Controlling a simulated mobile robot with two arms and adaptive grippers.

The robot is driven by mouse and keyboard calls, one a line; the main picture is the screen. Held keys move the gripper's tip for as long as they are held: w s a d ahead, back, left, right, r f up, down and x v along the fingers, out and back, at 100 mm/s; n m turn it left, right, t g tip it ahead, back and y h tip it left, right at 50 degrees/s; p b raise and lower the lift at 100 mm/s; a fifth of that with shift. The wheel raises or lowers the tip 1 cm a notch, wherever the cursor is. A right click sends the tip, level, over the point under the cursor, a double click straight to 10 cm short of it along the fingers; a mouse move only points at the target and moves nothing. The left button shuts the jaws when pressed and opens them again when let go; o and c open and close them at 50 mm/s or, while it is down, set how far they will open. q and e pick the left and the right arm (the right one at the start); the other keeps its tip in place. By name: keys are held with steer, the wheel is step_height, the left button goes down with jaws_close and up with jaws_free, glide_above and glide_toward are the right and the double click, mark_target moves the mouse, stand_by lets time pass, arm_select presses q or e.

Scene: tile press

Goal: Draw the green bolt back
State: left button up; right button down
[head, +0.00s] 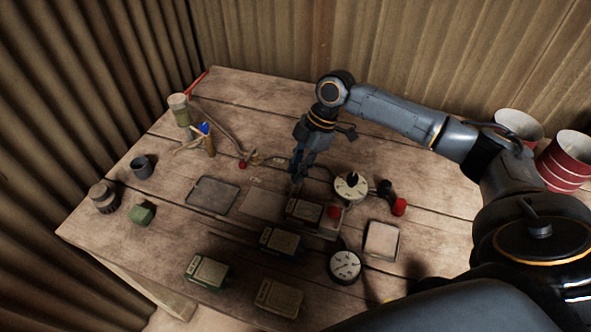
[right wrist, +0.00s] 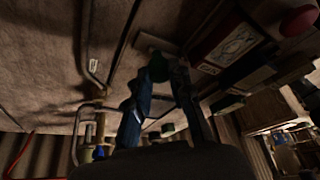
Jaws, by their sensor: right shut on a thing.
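My right gripper (head: 297,182) reaches down over the middle of the table, at the far edge of a dark box with a pale top (head: 304,208). In the right wrist view its two blue fingers (right wrist: 161,76) are closed on a small dark green knob (right wrist: 158,66), which I take for the end of the green bolt. The rest of the bolt is hidden by the fingers or too dark to make out. My left gripper is in neither view.
A red knob (head: 334,212) and a round white dial (head: 350,186) are right of the box. A flat dark tray (head: 212,194) lies left. Several boxes and another dial (head: 345,265) stand nearer. A cup (head: 142,166) and green block (head: 141,213) are far left.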

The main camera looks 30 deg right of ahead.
steer(key=shift+w+d, duration=0.55)
steer(key=shift+d, duration=0.1)
steer(key=shift+s, duration=0.1)
steer(key=c, duration=1.6)
jaws_free()
steer(key=shift+a+r, duration=0.1)
steer(key=shift+a, duration=0.05)
steer(key=shift+c, duration=0.2)
steer(key=o, duration=0.4)
steer(key=shift+c, duration=0.2)
steer(key=shift+o, duration=0.6)
